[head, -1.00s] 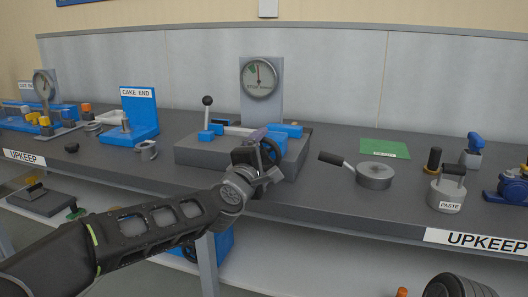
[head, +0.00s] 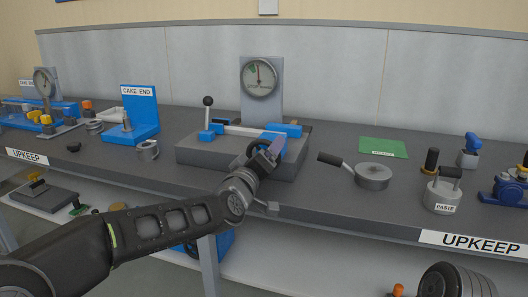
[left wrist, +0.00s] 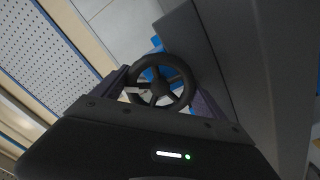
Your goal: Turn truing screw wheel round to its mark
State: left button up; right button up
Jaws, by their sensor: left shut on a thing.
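The black spoked screw wheel (head: 254,147) is on the front of a grey block (head: 212,154) with blue jaws on the bench. In the left wrist view the wheel (left wrist: 178,72) sits between my two fingers, with a light pointer-like piece near its left side. My left gripper (head: 271,148) is shut on the wheel and partly hides it in the head view. A round dial (head: 259,78) with a green sector stands on a grey plate behind the block; its needle points about straight up. My right gripper is not in view.
A black-knobbed lever (head: 208,113) rises at the block's left. A grey pan with a handle (head: 373,176) and a PASTE pot (head: 442,195) stand to the right. The blue CAKE END stand (head: 140,112) is to the left. Bench around the block's front is mostly clear.

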pick_arm(q)
jog(key=shift+m+p, duration=0.5)
jog(key=shift+m, duration=1.5)
jog(key=shift+f, duration=0.1)
jog(key=o, duration=1.3)
jog(key=v, duration=0.8)
jog(key=shift+w, duration=0.1)
